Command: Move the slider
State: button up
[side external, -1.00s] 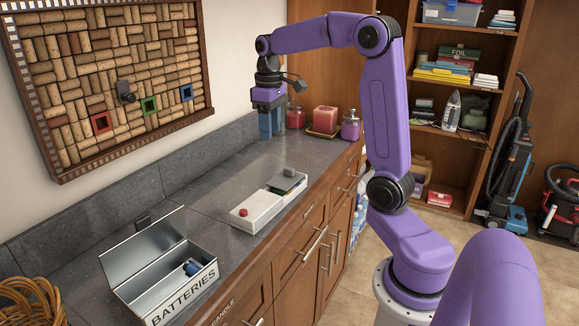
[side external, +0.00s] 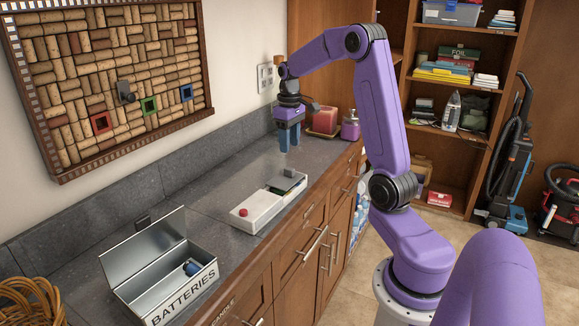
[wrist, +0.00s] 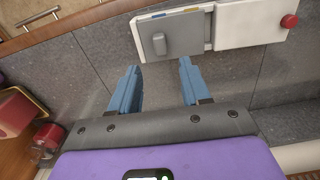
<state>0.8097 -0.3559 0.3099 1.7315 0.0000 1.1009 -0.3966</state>
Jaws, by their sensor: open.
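A white box (side external: 258,211) with a red button (side external: 243,212) lies on the grey counter. A grey sliding panel (side external: 281,185) with a raised grey knob (side external: 289,171) covers part of its far end. The wrist view shows the panel (wrist: 183,42), its knob (wrist: 159,44) and the red button (wrist: 289,20). My gripper (side external: 289,148) is open and empty, pointing down above the far end of the box, apart from the knob. In the wrist view the knob appears just beyond the gap between the two blue fingers (wrist: 158,68).
An open metal batteries box (side external: 165,270) stands nearer on the counter. A red candle (side external: 324,120) and a pink jar (side external: 350,126) stand behind my gripper. A cork board (side external: 110,80) with coloured frames hangs on the wall.

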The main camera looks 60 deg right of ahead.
aim_at(289, 168)
notch_tip(289, 168, down, 9)
jog(key=shift+r, duration=0.2)
dwell(0.3)
grip_shut()
jog(key=shift+a, duration=0.1)
